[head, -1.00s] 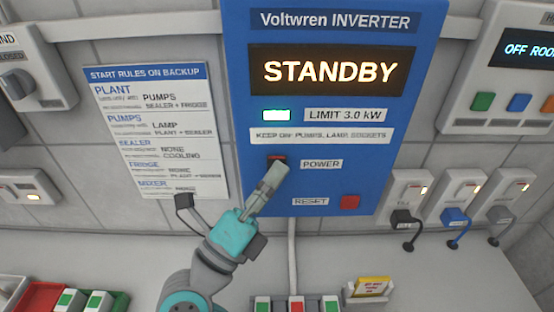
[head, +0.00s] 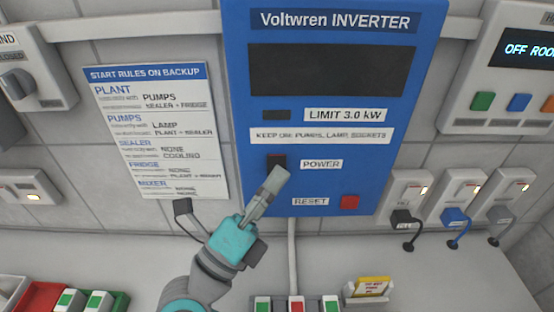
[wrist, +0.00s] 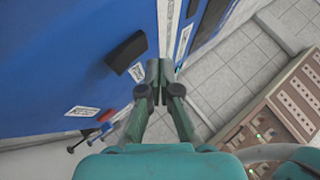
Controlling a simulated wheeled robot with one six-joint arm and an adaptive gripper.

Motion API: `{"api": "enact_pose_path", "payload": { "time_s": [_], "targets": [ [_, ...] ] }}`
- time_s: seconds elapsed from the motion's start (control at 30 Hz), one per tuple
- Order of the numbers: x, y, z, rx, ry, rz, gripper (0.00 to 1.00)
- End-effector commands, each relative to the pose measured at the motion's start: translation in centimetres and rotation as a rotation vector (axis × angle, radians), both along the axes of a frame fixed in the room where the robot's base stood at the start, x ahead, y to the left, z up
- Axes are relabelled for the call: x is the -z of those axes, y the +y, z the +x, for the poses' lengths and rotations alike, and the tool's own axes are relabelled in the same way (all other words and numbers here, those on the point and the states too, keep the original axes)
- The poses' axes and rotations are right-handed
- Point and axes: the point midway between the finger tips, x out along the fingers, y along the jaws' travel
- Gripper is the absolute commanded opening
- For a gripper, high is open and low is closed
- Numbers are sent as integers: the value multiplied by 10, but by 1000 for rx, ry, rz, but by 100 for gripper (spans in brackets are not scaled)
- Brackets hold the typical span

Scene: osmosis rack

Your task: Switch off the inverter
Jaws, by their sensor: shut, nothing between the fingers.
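The blue Voltwren inverter (head: 235,110) hangs on the tiled wall in the head view. Its display (head: 332,70) is dark, and so is the small lamp (head: 276,115) beside the LIMIT 3.0 kW label. The POWER switch (head: 277,160) is a dark rocker, partly hidden behind my fingers. The red RESET button (head: 349,202) sits lower right. My gripper (head: 279,174) is shut and empty, with its tips just below the POWER switch; contact cannot be told. In the wrist view, the shut fingertips (wrist: 159,66) are beside the blue panel (wrist: 50,50).
A rules sheet (head: 158,130) hangs left of the inverter. Plugged wall sockets (head: 410,190) are at right, and a panel with coloured buttons (head: 500,80) is at upper right. Switch blocks (head: 297,304) and a yellow card holder (head: 369,288) stand on the counter below.

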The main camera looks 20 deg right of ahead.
Motion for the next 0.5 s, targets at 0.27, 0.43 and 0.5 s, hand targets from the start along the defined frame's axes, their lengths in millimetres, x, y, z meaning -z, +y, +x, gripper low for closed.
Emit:
{"api": "enact_pose_path", "payload": {
  "time_s": [0.27, 0.43, 0.5],
  "targets": [
    [0, 0, -1, 0, 0, 0, 0],
    [1, 2, -7, -2, 0, 1, 0],
    [2, 4, -12, -3, 1, 1, 0]
  ]
}}
